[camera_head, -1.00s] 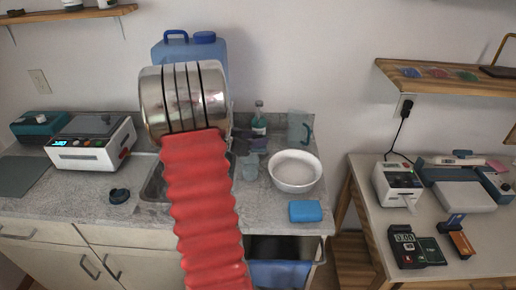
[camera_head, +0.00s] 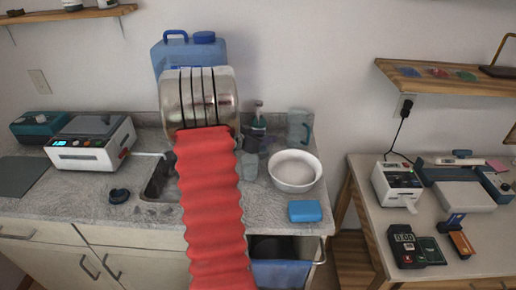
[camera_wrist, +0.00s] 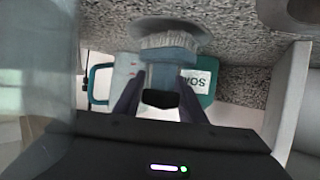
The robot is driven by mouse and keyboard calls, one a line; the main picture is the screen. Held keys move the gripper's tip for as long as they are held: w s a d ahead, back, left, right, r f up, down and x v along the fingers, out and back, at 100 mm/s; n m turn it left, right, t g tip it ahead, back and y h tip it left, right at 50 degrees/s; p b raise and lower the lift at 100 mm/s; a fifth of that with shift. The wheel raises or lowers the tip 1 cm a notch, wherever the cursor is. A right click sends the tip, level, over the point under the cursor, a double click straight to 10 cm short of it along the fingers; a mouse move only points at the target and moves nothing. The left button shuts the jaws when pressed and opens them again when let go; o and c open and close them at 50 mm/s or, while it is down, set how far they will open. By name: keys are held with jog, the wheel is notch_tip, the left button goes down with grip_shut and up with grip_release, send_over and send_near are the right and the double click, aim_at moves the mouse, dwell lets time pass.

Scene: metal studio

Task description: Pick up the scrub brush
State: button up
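The scrub brush (camera_wrist: 170,48) shows in the wrist view, with pale bristles toward the speckled counter and a blue-grey body and handle reaching back to my gripper. My gripper (camera_wrist: 160,82) has dark fingers on both sides of the handle. I cannot tell whether they press on it or only surround it. In the head view, my arm hides most of the gripper and the brush beside the sink. A dark part of the gripper (camera_head: 251,145) shows just right of my arm.
A teal bottle labelled soap (camera_wrist: 201,83) is close behind the brush. A clear pitcher (camera_head: 298,127), white bowl (camera_head: 295,185) and blue sponge (camera_head: 305,211) are to the right. The sink (camera_head: 157,186) and a white device (camera_head: 90,150) are left.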

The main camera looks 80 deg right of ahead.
jog(key=shift+c, duration=0.5)
jog(key=c, duration=0.7)
jog(key=shift+r, duration=0.1)
